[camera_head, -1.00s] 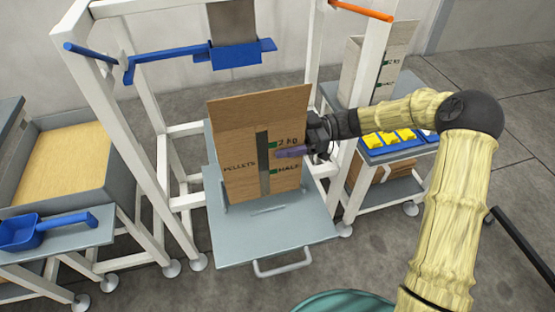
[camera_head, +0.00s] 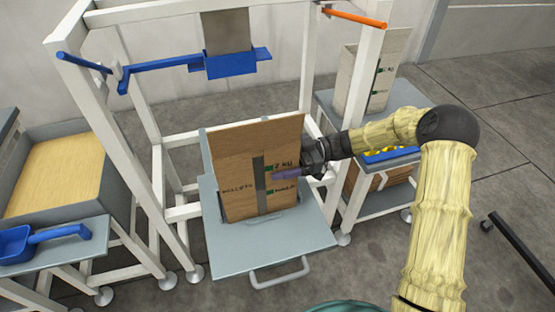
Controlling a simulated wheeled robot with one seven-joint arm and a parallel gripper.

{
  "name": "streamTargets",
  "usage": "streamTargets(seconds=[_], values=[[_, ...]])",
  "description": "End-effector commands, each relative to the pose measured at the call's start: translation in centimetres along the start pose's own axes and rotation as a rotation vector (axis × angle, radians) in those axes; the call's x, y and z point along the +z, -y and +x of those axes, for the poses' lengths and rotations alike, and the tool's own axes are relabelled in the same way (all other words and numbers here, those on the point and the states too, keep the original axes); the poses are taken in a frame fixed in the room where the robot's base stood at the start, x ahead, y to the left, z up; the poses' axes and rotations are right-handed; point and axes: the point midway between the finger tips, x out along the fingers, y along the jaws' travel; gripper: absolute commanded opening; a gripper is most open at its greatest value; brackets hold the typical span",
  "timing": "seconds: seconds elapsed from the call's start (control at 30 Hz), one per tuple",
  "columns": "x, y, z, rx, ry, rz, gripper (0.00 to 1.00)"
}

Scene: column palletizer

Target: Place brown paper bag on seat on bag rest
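The brown paper bag (camera_head: 235,172), printed with dark lettering and a grey stripe with green marks, stands roughly upright on the grey plate (camera_head: 225,250) that has a front handle. I take this plate for the bag rest; the bag's underside is hidden, so I cannot tell if it bears fully on the plate. My gripper (camera_head: 288,173) comes in from the right at the bag's right edge. One purple finger lies across the bag's front face; the other is hidden behind the bag. The gripper appears shut on the bag.
A white frame (camera_head: 148,195) surrounds the plate, with a blue spout (camera_head: 232,63) above and behind the bag. An orange bar (camera_head: 355,17) is at upper right. A side cart with another bag (camera_head: 360,88) stands right; a blue scoop (camera_head: 20,243) lies left.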

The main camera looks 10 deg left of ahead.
Motion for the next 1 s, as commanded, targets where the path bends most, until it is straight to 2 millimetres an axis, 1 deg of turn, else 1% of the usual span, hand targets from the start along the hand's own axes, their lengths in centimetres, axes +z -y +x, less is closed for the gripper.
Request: streamTargets(seconds=[0.07,0.1,0.17,0.47,0.57,0.67,0.77,1.0], values=[[0.2,0.0,0.0,0.000,0.000,0.000,0.58],[0.1,0.0,0.0,0.000,0.000,0.000,0.89],[0.1,0.0,0.0,0.000,0.000,0.000,1.00],[-0.1,0.0,0.1,-0.002,0.000,0.000,1.00],[0.0,0.0,-0.8,0.000,-0.001,0.001,1.00],[0.0,-0.1,-2.2,0.003,0.000,0.001,1.00],[-0.1,-0.1,-4.1,0.003,-0.001,-0.001,1.00],[-0.1,-0.1,-9.0,0.005,-0.001,-0.001,1.00]])
